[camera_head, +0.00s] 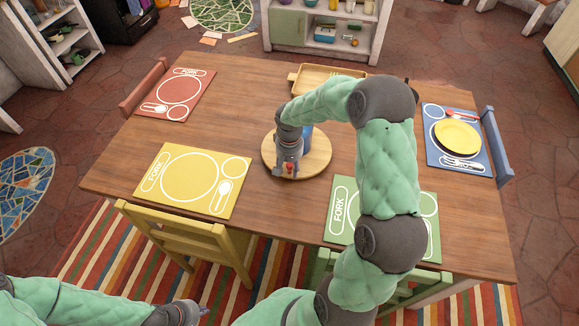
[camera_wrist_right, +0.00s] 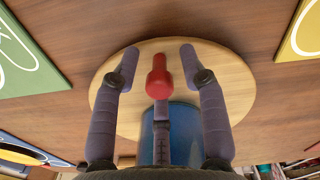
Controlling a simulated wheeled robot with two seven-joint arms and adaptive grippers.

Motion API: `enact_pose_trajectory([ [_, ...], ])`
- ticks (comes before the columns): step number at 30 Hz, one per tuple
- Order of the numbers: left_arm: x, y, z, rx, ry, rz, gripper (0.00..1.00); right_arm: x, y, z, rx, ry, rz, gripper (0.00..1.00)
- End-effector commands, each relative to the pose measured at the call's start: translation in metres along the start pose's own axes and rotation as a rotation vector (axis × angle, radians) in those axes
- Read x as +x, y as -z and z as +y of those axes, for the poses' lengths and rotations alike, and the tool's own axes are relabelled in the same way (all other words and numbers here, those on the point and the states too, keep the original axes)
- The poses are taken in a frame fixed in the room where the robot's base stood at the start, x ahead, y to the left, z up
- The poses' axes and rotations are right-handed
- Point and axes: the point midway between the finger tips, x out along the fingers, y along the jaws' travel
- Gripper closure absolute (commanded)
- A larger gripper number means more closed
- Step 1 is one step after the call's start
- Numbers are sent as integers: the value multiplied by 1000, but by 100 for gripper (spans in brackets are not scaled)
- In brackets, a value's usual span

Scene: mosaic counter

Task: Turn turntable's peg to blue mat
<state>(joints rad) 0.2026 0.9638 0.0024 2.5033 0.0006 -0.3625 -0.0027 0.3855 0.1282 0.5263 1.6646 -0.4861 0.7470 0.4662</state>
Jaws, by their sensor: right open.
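The round wooden turntable (camera_head: 321,158) sits mid-table, and it fills the middle of the right wrist view (camera_wrist_right: 235,90). Its red peg (camera_wrist_right: 158,78) stands near the rim facing me; it also shows in the head view (camera_head: 289,168). My right gripper (camera_head: 289,164) is open just above the turntable, with fingers on both sides of the peg in the wrist view (camera_wrist_right: 158,62). Contact cannot be told. The blue mat (camera_head: 440,150) lies at the table's right end. My left gripper (camera_head: 186,312) is low at the bottom, away from the table; its jaws are unclear.
A blue container (camera_head: 307,132) stands on the turntable, partly hidden by my right arm. A yellow plate (camera_head: 457,137) and cutlery lie on the blue mat. Yellow (camera_head: 165,182), red (camera_head: 200,88) and green (camera_head: 339,222) mats lie around, with a wooden tray (camera_head: 318,76) behind.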

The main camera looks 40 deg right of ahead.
Motion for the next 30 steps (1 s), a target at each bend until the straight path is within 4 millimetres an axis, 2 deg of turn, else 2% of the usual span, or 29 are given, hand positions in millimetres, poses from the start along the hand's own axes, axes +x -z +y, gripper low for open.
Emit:
enact_pose_trajectory([
  [1,0,0,0,0,0,0,100,0,0,0,0,0,0,62],
  [5,0,0,0,0,0,0,100,0,0,0,0,0,0,99],
  [19,-3,0,1,0,0,0,100,-1,-1,3,-23,0,0,100],
  [30,-15,0,5,0,0,0,100,-2,-6,18,-161,-1,0,100],
])
